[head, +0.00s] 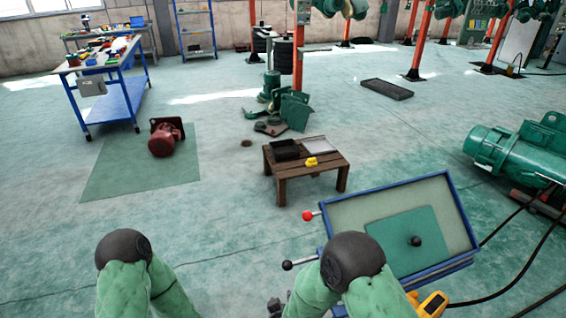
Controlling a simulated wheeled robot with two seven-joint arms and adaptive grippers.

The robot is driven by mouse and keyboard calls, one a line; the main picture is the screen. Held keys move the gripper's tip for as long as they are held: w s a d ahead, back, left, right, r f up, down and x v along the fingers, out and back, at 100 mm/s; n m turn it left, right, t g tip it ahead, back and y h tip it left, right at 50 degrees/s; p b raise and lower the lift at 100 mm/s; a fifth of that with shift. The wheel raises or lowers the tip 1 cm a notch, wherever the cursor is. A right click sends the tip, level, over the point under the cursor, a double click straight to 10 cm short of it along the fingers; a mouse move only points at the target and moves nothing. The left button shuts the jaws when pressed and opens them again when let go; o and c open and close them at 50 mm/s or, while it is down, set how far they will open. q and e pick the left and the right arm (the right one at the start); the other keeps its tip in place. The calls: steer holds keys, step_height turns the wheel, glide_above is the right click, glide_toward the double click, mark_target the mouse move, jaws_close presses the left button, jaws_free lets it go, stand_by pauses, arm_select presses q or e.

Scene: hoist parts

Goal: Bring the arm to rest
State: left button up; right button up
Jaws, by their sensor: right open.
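My right arm (351,262), green with a dark round joint cap, comes up from the bottom middle. A small dark grey part beside it at the bottom edge looks like my right gripper (275,305); it is mostly cut off, open, and I see nothing held in it. My left arm (124,252) shows at the lower left with a similar dark cap. Its gripper is out of view. A blue-rimmed tray (338,215) is just beyond my right arm, with a green plate (385,243) and a small black knob-like part (415,241) in it.
A red-knobbed lever (309,215) and a black-knobbed lever (288,265) stick out left of the tray. A yellow device (432,304) is at its near edge. A wooden table (307,178) stands ahead. A green motor (515,150) is at right.

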steer(key=s+d+f+g+y, duration=0.1)
steer(key=s+d+f+g, duration=0.2)
steer(key=s, duration=0.3)
steer(key=s+d+f+m+g+y, duration=0.1)
steer(key=s+d+f+g, duration=0.2)
steer(key=s+f, duration=0.2)
steer(key=s+d+f+g+y, duration=0.2)
steer(key=s+d+f+g, duration=0.2)
steer(key=s, duration=0.2)
steer(key=shift+s+f, duration=0.25)
steer(key=shift+s, duration=0.05)
